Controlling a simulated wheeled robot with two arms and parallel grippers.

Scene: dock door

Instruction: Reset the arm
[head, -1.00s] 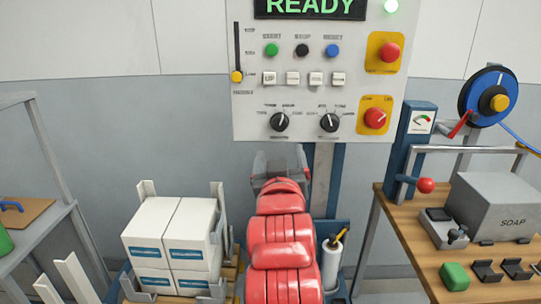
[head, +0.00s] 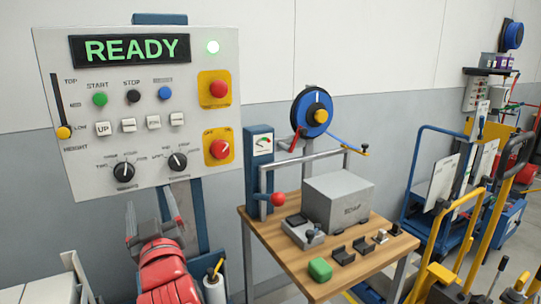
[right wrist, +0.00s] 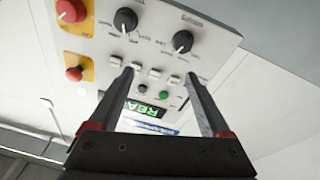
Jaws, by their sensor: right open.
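My right gripper (head: 152,208) is open and empty, at the end of my red arm, in front of the lower part of the control panel (head: 75,180). In the right wrist view its two fingers (right wrist: 160,76) stand apart, with panel switches showing between them. A blue button (head: 166,93) sits right of a black button (head: 133,96) and a green START button (head: 100,99). My left gripper is out of view.
Right of the panel, a wooden bench (head: 300,275) holds a grey SOAP box (head: 338,200), a green block (head: 320,269) and small black holders. A blue post (head: 259,150) carries a gauge and a red ball lever (head: 278,199). Carts with yellow handles (head: 455,215) stand farther right.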

